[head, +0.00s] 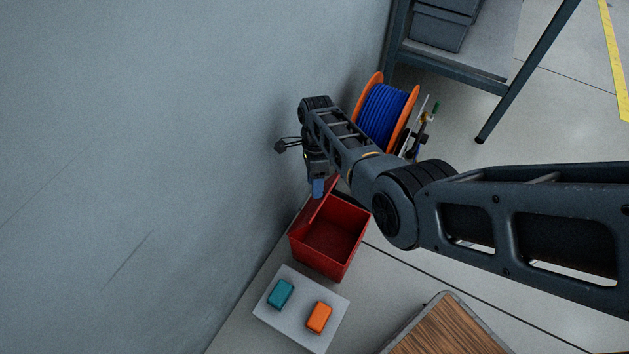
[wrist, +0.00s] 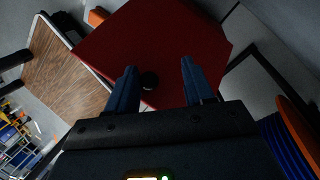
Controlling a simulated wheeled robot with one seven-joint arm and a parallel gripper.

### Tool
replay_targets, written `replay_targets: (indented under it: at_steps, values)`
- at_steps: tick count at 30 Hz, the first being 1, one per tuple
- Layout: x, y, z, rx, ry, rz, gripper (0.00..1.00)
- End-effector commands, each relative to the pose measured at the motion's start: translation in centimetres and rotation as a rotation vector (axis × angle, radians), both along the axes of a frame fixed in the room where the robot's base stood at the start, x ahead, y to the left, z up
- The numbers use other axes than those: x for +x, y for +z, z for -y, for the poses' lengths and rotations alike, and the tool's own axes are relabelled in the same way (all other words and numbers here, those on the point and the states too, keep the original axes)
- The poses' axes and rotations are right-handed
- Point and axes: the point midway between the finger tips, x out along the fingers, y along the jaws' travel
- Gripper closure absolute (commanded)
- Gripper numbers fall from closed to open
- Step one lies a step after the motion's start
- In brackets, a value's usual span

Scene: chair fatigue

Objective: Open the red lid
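A red box (head: 332,248) stands near the wall, and its dark red inside shows from above in the head view. Its red lid (head: 318,207) is raised and tilted up along the box's wall side. In the wrist view the red lid (wrist: 150,45) fills the upper middle, with a round black knob (wrist: 149,80) on it. My gripper (head: 318,188) is at the upper end of the lid. In the wrist view my gripper (wrist: 158,68) has its two blue fingers spread, with the knob showing between them. The fingers look empty; whether they touch the lid cannot be told.
A pale tray (head: 288,315) beside the box holds a teal block (head: 280,294) and an orange block (head: 319,317). A wooden-topped table (head: 450,330) stands at lower right. An orange spool of blue cable (head: 383,112) is behind my arm. The grey wall (head: 130,150) is close at left.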

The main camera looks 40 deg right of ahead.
Motion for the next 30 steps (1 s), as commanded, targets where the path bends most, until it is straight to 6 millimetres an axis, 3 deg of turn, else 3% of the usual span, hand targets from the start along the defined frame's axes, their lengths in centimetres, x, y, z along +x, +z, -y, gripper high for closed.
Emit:
replay_targets:
  at_steps: [20,28,30]
  values:
    - [0.0,0.4,-0.3,0.004,0.003,-0.001,0.52]
    - [-0.1,4.6,-0.3,0.003,0.002,0.001,0.52]
    - [-1.0,5.2,0.9,0.003,-0.002,-0.003,0.52]
